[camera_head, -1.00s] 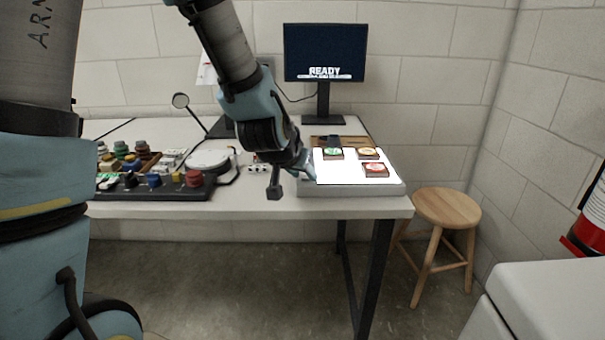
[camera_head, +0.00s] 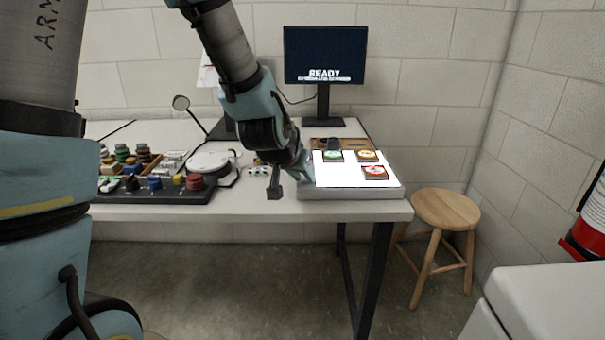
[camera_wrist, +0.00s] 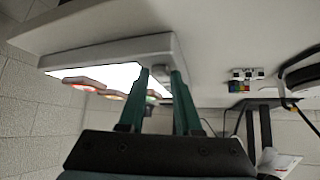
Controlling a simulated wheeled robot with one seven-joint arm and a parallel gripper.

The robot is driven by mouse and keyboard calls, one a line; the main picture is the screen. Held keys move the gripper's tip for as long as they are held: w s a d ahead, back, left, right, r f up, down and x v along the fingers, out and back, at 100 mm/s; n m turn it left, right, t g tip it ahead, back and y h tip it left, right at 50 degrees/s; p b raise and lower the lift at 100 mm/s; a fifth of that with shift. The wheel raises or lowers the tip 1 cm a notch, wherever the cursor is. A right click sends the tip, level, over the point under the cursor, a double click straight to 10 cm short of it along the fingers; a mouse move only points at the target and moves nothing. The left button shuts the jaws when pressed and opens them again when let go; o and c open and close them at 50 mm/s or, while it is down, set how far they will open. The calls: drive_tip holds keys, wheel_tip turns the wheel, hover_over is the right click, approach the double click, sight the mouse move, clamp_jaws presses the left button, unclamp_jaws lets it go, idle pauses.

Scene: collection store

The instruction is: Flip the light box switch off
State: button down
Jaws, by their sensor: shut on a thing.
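The light box (camera_head: 350,193) lies at the right end of the table, its top panel lit bright white. It also shows in the wrist view (camera_wrist: 110,52), lit as well. My gripper (camera_wrist: 160,75) is at the box's left edge, its two green fingers on either side of a small grey switch (camera_wrist: 161,71) on the box's side. It is shut on that switch. In the head view my gripper (camera_head: 306,172) is small beside the box and the switch is hidden.
Small framed pieces with green, orange and red faces (camera_head: 375,172) lie on the panel. A monitor (camera_head: 325,55) stands behind. A dark control tray (camera_head: 160,190) and a white round device (camera_head: 208,162) are to the left. A wooden stool (camera_head: 446,210) stands at the right.

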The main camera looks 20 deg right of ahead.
drive_tip(key=r+g+p, duration=0.1)
drive_tip(key=p, duration=0.1)
drive_tip(key=shift+w+r+y+p, duration=0.1)
drive_tip(key=shift+w+y+p, duration=0.1)
drive_tip(key=shift+y+p, duration=0.15)
drive_tip(key=shift+w+d+g+y+p, duration=0.15)
drive_tip(key=shift+g+y+p, duration=0.2)
drive_tip(key=shift+g+p, duration=0.65)
drive_tip(key=shift+f, duration=0.2)
drive_tip(key=c, duration=0.9)
unclamp_jaws()
drive_tip(key=shift+p+v, duration=0.5)
drive_tip(key=shift+v, duration=4.95)
drive_tip(key=shift+f, duration=0.1)
